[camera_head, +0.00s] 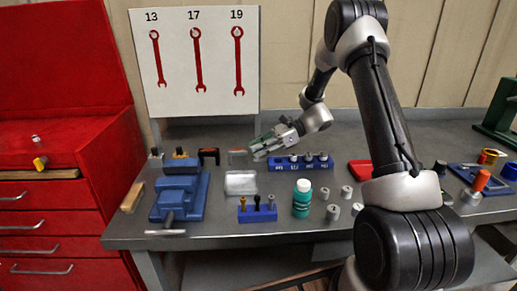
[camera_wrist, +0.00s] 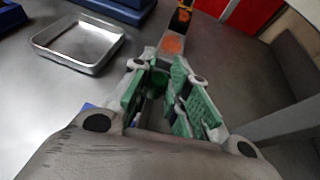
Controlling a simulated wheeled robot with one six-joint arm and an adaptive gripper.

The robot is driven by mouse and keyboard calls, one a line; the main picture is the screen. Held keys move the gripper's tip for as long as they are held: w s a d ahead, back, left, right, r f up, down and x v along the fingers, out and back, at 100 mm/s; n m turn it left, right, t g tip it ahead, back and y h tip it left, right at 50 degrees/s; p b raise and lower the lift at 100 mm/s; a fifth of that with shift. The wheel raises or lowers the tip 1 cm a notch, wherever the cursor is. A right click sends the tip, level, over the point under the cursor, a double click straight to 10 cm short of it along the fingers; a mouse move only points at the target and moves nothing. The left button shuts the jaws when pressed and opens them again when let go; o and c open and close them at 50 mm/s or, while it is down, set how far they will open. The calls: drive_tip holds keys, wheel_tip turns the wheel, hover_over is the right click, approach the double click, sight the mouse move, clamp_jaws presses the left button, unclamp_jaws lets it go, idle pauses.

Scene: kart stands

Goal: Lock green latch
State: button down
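My gripper (camera_head: 258,151) is low over the back of the grey workbench, left of the blue socket rack. In the wrist view my gripper (camera_wrist: 166,80) has green ribbed pads, and its two fingers stand apart with a gap between them. A dark green patch (camera_wrist: 157,82) shows in that gap; I cannot tell whether it is the green latch or part of a finger. No green latch can be made out clearly in either view. A small grey block with an orange patch (camera_wrist: 172,43) lies just beyond the fingertips; it also shows in the head view (camera_head: 237,153).
A metal tray (camera_wrist: 80,45) lies left of my gripper in the wrist view. A blue vise (camera_head: 180,190), a blue socket rack (camera_head: 300,163), a green-blue bottle (camera_head: 302,200) and a small blue tool holder (camera_head: 257,213) stand on the bench. A red cabinet (camera_head: 60,150) is at left.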

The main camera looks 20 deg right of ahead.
drive_tip(key=shift+d, duration=0.1)
drive_tip(key=d, duration=0.2)
drive_tip(key=shift+s+d, duration=0.25)
drive_tip(key=shift+d, duration=0.1)
drive_tip(key=c, duration=1.4)
unclamp_jaws()
drive_tip(key=shift+d, duration=0.1)
drive_tip(key=shift+o, duration=0.2)
drive_tip(key=v, duration=1.2)
drive_tip(key=shift+s+f, duration=0.1)
